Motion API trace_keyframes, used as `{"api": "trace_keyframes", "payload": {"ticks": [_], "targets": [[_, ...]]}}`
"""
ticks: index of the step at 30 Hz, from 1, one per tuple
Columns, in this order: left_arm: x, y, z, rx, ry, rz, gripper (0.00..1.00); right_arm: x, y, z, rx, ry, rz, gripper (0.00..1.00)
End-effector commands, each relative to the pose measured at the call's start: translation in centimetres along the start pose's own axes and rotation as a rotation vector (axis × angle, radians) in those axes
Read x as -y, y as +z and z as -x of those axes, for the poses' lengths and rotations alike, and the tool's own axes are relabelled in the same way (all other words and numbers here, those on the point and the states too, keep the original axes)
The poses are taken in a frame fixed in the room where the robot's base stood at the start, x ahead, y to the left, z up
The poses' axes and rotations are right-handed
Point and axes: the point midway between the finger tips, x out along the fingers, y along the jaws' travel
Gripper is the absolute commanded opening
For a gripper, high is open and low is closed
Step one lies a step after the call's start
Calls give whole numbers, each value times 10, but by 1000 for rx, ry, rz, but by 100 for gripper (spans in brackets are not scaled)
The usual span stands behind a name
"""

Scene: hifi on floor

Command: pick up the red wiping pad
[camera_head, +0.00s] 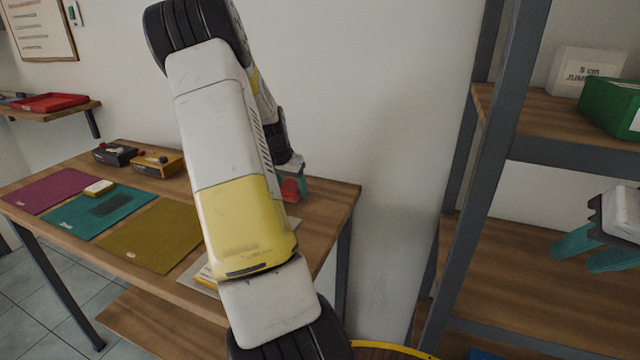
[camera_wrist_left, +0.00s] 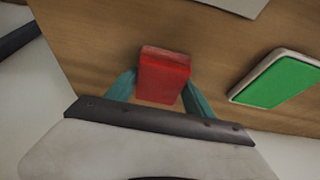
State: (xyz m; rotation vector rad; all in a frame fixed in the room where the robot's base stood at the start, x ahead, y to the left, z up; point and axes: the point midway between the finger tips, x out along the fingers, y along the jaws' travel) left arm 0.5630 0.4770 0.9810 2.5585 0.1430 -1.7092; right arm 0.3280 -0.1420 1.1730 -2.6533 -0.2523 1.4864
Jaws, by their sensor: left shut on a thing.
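The red wiping pad (camera_wrist_left: 163,72) is a small red block. In the left wrist view it sits between the two teal fingers of my left gripper (camera_wrist_left: 158,82), which is shut on it. In the head view the pad (camera_head: 290,190) shows at the table's right end, partly hidden by my left arm. I cannot tell whether it touches the wood or is just above it. My right gripper (camera_head: 577,255) is at the right edge of the head view, in front of the shelf, empty, its teal fingers apart.
A green-topped pad (camera_wrist_left: 277,80) lies on the wood beside the red one. The table (camera_head: 335,205) carries purple (camera_head: 45,190), teal (camera_head: 85,222) and olive (camera_head: 150,238) mats and two small boxes. A metal-framed shelf (camera_head: 497,150) stands at the right.

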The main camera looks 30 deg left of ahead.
Motion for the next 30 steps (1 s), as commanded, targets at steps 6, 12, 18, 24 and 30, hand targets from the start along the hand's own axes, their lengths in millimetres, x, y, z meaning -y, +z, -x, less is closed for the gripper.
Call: {"api": "trace_keyframes", "payload": {"ticks": [6, 12, 18, 24, 30], "targets": [[0, -11, 26, -3, -2, -1, 21, 0, 0, 0, 0, 0, 0, 36], [-24, 15, 44, 0, -1, -2, 21, 0, 0, 0, 0, 0, 0, 36], [-54, 49, 62, 0, -1, -2, 21, 0, 0, 0, 0, 0, 0, 36], [-79, 76, 77, 0, -1, -1, 21, 0, 0, 0, 0, 0, 0, 36], [-94, 92, 86, 0, 0, -1, 21, 0, 0, 0, 0, 0, 0, 36]]}}
